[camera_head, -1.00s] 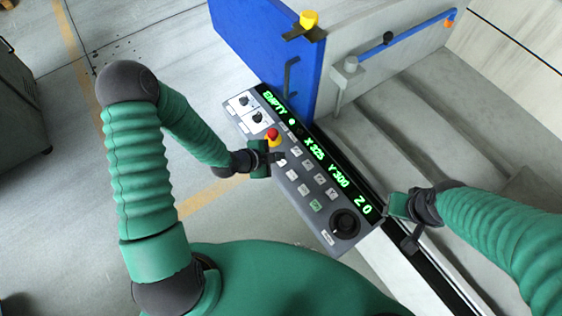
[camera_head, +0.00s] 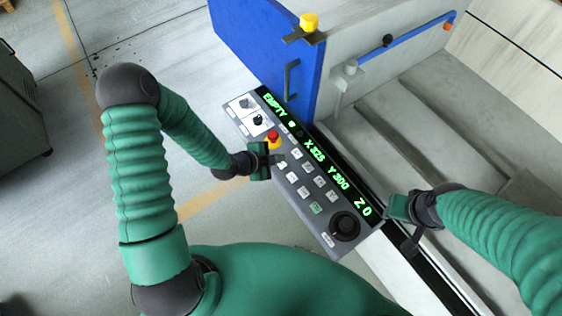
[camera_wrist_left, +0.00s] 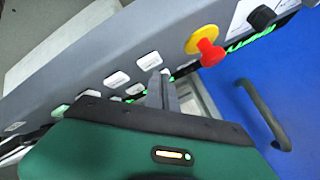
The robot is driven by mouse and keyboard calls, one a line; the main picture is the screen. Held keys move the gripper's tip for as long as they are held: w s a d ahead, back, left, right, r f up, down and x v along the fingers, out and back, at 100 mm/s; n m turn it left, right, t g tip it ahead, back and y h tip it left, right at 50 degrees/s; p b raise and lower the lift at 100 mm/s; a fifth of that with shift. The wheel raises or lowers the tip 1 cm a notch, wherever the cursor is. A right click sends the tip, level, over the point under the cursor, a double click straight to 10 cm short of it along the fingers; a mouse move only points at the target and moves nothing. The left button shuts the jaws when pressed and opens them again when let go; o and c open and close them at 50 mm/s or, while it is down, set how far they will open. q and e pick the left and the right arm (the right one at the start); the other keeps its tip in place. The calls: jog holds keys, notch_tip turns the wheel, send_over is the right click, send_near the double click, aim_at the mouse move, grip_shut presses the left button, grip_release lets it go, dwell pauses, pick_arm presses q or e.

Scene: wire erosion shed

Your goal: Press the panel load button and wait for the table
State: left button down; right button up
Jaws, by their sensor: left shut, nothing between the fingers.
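The grey control panel (camera_head: 327,236) has a black display strip (camera_head: 352,192) with green text that reads EMPTY, X325, Y300 and Z0. Several pale buttons (camera_head: 305,192) and one green button (camera_head: 316,208) sit on it; their labels are too small to read. My left gripper (camera_head: 281,159) is shut and empty, its fingertips over the upper buttons below the red stop knob (camera_head: 273,138). In the left wrist view its fingers (camera_wrist_left: 162,88) are beside a pale button (camera_wrist_left: 149,61); contact cannot be told. My right gripper (camera_head: 390,208) is near the display's lower end; its jaws are unclear.
A black dial (camera_head: 345,226) is at the panel's near end. A blue door (camera_head: 262,47) with a handle stands behind the panel. The machine's stepped grey tank (camera_head: 430,125) lies to the right. Open floor (camera_head: 140,40) is at the left.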

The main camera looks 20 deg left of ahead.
dwell(0.8)
pick_arm(q)
jog(key=shift+f+b, duration=0.35)
